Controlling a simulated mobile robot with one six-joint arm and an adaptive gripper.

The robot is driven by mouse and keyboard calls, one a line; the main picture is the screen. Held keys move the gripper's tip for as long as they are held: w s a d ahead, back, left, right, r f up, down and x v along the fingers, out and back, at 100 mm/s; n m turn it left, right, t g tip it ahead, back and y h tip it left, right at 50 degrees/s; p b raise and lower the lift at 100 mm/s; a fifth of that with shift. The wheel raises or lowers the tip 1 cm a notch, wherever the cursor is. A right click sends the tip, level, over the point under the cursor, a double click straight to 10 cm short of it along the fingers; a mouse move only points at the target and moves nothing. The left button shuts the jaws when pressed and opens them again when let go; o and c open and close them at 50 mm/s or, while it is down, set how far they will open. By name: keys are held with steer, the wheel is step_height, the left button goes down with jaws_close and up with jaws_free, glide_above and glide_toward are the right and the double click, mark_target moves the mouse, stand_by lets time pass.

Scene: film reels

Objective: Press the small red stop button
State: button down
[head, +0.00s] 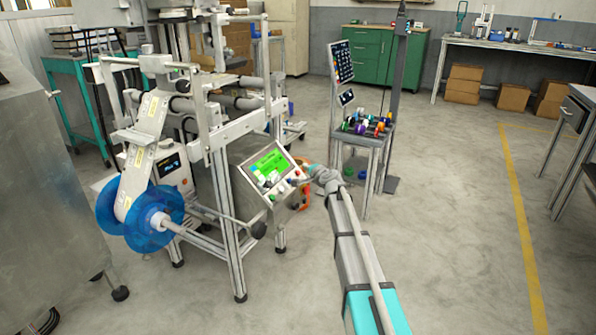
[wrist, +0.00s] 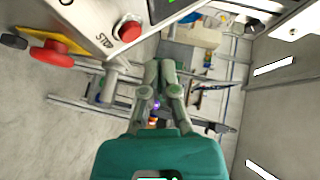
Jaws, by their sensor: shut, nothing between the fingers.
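The small red stop button (wrist: 129,31) sits on a grey metal panel at the top of the wrist view, beside the printed word STOP. My gripper (wrist: 161,64) is shut and empty, with its fingertips below and to the right of the button in that view, apart from it. In the head view, my gripper (head: 310,170) is at the right side of the control panel (head: 268,166) with the green screen. The panel's small buttons are too small there to tell the stop button for certain.
A larger red mushroom button (wrist: 52,54) on a yellow plate is left of the stop button in the wrist view. A machine frame (head: 222,150) with a blue reel (head: 120,218) stands left. A small table (head: 372,138) with colourful items stands behind my gripper. Floor at right is clear.

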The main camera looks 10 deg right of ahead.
steer(key=shift+s+d+r+p, duration=0.4)
steer(key=shift+d+r+p, duration=0.2)
steer(key=shift+r, duration=0.1)
steer(key=shift+s+d+r+p, duration=0.4)
steer(key=shift+d+r+p, duration=0.1)
steer(key=shift+r+p, duration=0.15)
steer(key=s+a+f+n+g+p, duration=0.1)
steer(key=s+a+f+n+g, duration=0.15)
steer(key=s, duration=0.45)
steer(key=s+a+f+n+g+p, duration=0.1)
steer(key=s+a+n+g, duration=0.15)
steer(key=s, duration=0.35)
steer(key=s+a+f+n+g+p, duration=0.1)
steer(key=s+a+f+n+g, duration=0.15)
steer(key=s, duration=0.45)
steer(key=s+d+f+n+g+h+p, duration=0.1)
steer(key=s+d+n+g+h+p, duration=0.2)
steer(key=s, duration=0.9)
steer(key=s+d+f+n+g+h+p, duration=0.15)
steer(key=s+g, duration=0.35)
steer(key=s, duration=0.7)
step_height(320, 180, up, 38)
steer(key=p, duration=3.7)
steer(key=shift+w+d+n, duration=0.2)
steer(key=shift+d+n, duration=0.1)
steer(key=shift+d, duration=0.1)
steer(key=shift+s, duration=0.1)
